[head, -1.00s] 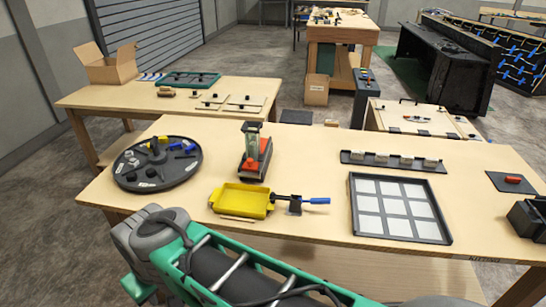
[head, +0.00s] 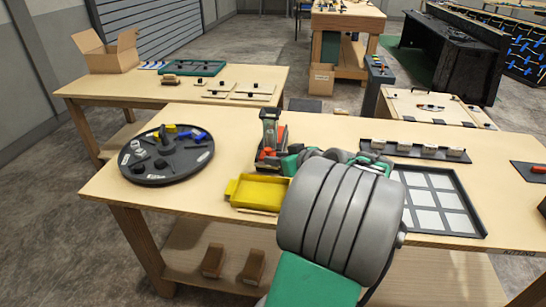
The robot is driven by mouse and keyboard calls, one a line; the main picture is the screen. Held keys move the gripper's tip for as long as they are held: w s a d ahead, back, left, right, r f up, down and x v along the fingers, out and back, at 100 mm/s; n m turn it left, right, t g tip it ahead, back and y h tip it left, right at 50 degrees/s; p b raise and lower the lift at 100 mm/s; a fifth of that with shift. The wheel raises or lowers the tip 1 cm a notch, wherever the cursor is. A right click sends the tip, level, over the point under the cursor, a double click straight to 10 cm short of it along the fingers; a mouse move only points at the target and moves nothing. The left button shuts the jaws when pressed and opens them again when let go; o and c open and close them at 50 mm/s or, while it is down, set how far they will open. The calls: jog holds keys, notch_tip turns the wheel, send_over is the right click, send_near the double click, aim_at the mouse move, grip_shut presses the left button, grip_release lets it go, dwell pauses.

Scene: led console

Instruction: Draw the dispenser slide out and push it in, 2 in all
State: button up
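The dispenser (head: 269,126) stands upright near the back middle of the table, with a see-through tower on a dark base and red-orange parts. An orange-red piece (head: 266,153) shows low at its front, probably on the slide. How far the slide is out is hard to tell. My arm reaches in from the lower right and covers the area right of the dispenser. My gripper (head: 290,161) is close to the dispenser's lower right side. Its fingers are too small and hidden to read, and I cannot tell whether it touches the slide.
A yellow tray (head: 258,192) lies in front of the dispenser, partly behind my arm. A round dark turntable (head: 166,155) with small parts is at the left. A framed panel of pale squares (head: 430,198) and a dark rail with several pale blocks (head: 415,147) are at the right.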

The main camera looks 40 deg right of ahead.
aim_at(270, 151)
jog(key=shift+t+h, duration=0.4)
jog(key=w+d, duration=0.1)
jog(key=w, duration=0.1)
jog(key=w+d+f, duration=0.1)
jog(key=w+d+f+p, duration=0.1)
jog(key=w, duration=0.1)
jog(key=shift+w+d+f, duration=0.1)
jog(key=shift+w+d, duration=0.15)
jog(key=shift+w, duration=0.05)
jog(key=shift+c, duration=0.3)
grip_shut()
dwell(0.6)
